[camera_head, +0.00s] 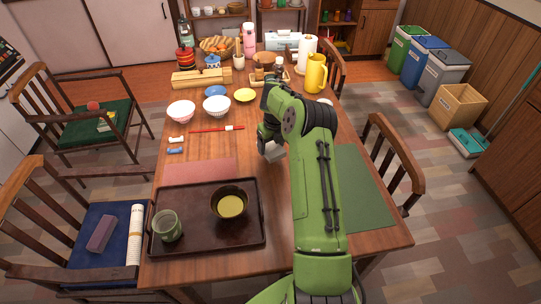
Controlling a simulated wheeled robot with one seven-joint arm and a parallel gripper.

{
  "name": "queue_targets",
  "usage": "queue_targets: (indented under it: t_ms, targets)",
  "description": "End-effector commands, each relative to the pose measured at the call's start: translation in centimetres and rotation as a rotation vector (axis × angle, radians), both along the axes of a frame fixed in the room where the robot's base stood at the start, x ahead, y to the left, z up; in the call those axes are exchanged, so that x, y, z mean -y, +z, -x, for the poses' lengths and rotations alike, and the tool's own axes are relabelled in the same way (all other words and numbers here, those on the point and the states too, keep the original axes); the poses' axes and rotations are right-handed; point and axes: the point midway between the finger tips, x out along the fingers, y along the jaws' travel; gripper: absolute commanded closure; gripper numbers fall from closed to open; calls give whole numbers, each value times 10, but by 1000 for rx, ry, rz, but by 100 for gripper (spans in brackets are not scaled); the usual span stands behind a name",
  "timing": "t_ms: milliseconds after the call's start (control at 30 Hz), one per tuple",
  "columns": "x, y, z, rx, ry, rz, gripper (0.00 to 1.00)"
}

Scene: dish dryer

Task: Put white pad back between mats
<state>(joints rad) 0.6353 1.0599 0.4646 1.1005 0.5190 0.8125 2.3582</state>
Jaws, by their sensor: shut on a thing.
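My green arm reaches forward over the table, and my gripper (267,143) is above the table's middle, partly hidden by the arm. It is shut on the white pad (275,154), a small pale block showing just below the fingers. Whether the pad touches the table I cannot tell. A reddish mat (200,170) lies to the left, partly covered by the tray. A green mat (363,190) lies to the right, partly hidden behind my arm.
A dark tray (207,250) with a green cup (167,226) and a bowl (230,203) stands at the front left. Red chopsticks (208,129), bowls (181,110) and a yellow pitcher (315,73) are farther back. Bare wood lies between the mats.

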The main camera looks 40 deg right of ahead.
Motion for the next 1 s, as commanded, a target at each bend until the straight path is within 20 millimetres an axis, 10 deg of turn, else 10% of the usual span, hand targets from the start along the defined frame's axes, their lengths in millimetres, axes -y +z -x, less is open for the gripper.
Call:
queue_targets:
  t_ms: [200,567,600,733,1000]
  targets:
    - [0,-44,0,-1,1,-1,51]
    - [0,-48,0,1,1,0,51]
    - [0,-47,0,1,1,0,20]
    - [0,-46,0,1,1,0,1]
    - [0,-45,0,1,1,0,1]
